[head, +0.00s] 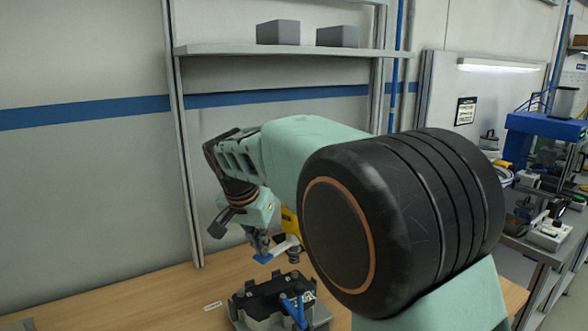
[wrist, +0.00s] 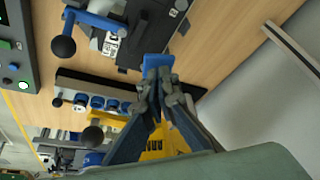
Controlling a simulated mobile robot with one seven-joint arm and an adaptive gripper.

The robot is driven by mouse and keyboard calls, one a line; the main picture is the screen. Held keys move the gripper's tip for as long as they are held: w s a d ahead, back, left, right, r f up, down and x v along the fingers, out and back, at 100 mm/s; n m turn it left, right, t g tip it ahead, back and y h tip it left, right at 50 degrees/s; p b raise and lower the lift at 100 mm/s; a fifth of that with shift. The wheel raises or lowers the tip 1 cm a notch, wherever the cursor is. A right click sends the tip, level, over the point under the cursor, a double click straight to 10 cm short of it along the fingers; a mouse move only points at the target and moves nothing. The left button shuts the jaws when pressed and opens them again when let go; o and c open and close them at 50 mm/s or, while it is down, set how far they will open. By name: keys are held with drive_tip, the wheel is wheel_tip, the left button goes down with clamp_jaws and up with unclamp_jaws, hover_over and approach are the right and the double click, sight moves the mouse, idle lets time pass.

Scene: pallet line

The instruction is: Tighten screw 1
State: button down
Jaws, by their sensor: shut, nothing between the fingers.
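My gripper (head: 264,252) is shut and empty, held above the wooden bench; its blue-tipped fingers also meet in the wrist view (wrist: 157,66). A dark fixture (head: 262,298) with a blue lever stands on the bench below my gripper in the head view. Part of a similar fixture (wrist: 125,28) shows at the top of the wrist view, apart from the fingertips. I cannot make out screw 1 in either view. A yellow tool-like object (wrist: 158,143) shows behind the fingers, partly hidden by them; a yellow part (head: 290,222) also shows beside my arm in the head view.
A dark rack with blue round pieces (wrist: 97,101) lies left of the fingers in the wrist view. A control box (wrist: 17,60) with a green button is at its left edge. A shelf (head: 280,48) with two grey boxes hangs above the bench. The bench's left part is bare.

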drive_tip(key=shift+r+p, duration=1.3)
drive_tip(key=shift+r, duration=0.75)
